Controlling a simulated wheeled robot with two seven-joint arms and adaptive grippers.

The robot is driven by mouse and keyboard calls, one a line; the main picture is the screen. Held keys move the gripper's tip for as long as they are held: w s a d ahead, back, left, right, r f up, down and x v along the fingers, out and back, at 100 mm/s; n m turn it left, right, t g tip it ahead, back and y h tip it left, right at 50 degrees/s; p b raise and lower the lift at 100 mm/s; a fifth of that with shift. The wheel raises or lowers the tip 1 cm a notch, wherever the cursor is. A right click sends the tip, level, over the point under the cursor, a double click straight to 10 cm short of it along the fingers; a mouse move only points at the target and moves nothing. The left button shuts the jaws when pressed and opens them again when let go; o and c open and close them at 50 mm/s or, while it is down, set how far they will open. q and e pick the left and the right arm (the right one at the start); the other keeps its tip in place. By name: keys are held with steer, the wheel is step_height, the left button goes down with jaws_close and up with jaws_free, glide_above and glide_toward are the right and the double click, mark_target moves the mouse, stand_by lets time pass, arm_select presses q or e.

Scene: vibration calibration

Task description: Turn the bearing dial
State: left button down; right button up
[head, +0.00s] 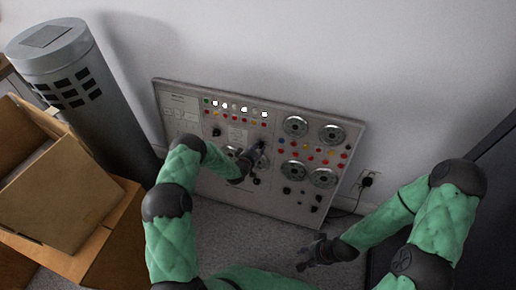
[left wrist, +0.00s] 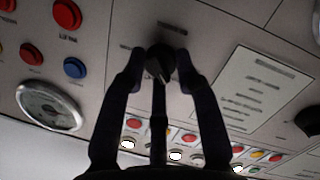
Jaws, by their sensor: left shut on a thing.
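The control panel (head: 325,208) leans against the wall. The bearing dial appears to be the black knob (left wrist: 159,64) in the left wrist view, with a small label beyond it. My left gripper (left wrist: 160,75) has one finger on each side of this knob and is shut on it; it also shows in the head view (head: 258,152) at the middle of the panel. The gripper hides the knob in the head view. My right gripper (head: 308,254) hangs low over the carpet, apart from the panel; its fingers are too small to read.
Several round gauges (head: 333,134) and coloured buttons sit on the panel's right half. Another black knob (head: 216,132) is to the left. Cardboard boxes (head: 75,195) and a grey cylinder (head: 75,85) stand at left. A wall socket with a plug (head: 367,181) is at right.

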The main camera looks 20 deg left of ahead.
arm_select(q)
steer(key=shift+s+d+f, duration=0.2)
steer(key=c, duration=0.9)
jaws_free()
steer(key=shift+w, duration=0.1)
steer(key=shift+a+r, duration=0.1)
steer(key=v, duration=1.2)
